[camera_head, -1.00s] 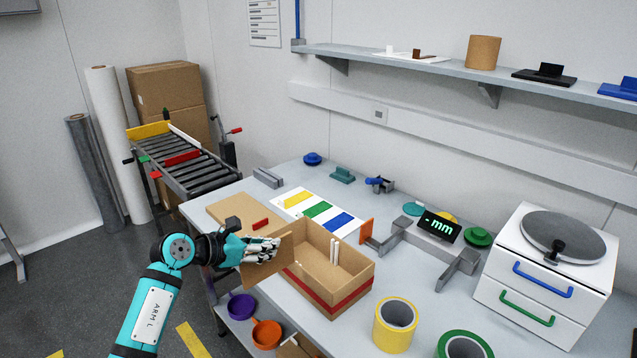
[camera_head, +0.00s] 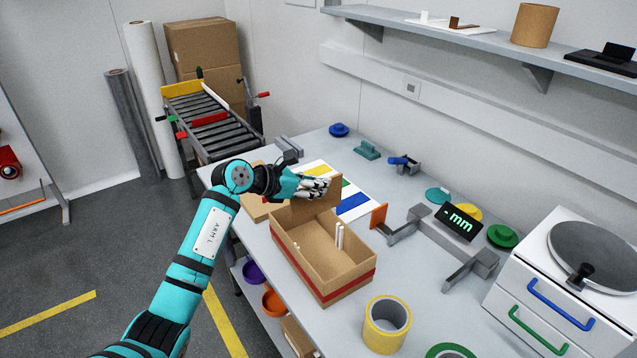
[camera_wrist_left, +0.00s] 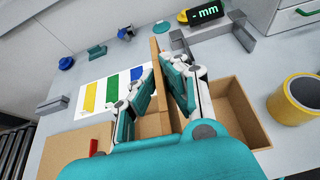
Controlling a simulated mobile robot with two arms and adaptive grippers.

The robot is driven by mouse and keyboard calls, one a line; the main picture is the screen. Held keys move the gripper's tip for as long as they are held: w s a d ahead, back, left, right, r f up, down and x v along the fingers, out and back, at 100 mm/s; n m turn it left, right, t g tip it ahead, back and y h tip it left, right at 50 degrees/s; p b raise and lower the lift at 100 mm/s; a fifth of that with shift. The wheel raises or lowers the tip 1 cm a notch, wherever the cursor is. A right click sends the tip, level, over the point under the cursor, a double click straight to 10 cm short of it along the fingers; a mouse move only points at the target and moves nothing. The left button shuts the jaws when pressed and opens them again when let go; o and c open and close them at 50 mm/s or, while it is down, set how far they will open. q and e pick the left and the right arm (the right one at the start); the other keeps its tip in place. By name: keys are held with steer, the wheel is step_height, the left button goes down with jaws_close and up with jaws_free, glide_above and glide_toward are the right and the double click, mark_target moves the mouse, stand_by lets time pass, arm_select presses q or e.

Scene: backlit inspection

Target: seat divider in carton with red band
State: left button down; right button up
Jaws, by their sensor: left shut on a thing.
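The open cardboard carton with a red band (camera_head: 325,285) stands on the grey bench. White slotted posts (camera_head: 339,236) rise inside near its right wall. My left gripper (camera_head: 322,190) is shut on the brown cardboard divider (camera_head: 328,199) and holds it upright over the carton's back part. In the left wrist view the divider (camera_wrist_left: 154,58) stands edge-on between the two fingers (camera_wrist_left: 158,95), with the carton (camera_wrist_left: 245,115) below and to the right. The divider's lower edge is partly hidden, so I cannot tell whether it is inside the carton. My right gripper is not in view.
A flat brown board (camera_head: 262,210) lies left of the carton. A sheet with coloured bars (camera_head: 352,205) lies behind it. An orange plate (camera_head: 378,215) and a grey gauge (camera_head: 410,225) are to the right. A yellow tape roll (camera_head: 385,325) stands front right.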

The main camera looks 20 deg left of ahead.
mark_target(319, 203)
arm_select(q)
steer(key=shift+w, duration=0.1)
steer(key=shift+w+d+f+b, duration=0.1)
steer(key=shift+d+f+b, duration=0.05)
steer(key=shift+f+b, duration=0.4)
steer(key=shift+d+f+b, duration=0.1)
steer(key=shift+f+b, duration=0.3)
steer(key=shift+f, duration=0.2)
step_height(319, 203, down, 3)
steer(key=shift+a+r+b, duration=0.1)
steer(key=shift+r+b, duration=0.05)
steer(key=shift+b, duration=0.95)
steer(key=shift+f+b, duration=0.35)
steer(key=shift+f, duration=0.1)
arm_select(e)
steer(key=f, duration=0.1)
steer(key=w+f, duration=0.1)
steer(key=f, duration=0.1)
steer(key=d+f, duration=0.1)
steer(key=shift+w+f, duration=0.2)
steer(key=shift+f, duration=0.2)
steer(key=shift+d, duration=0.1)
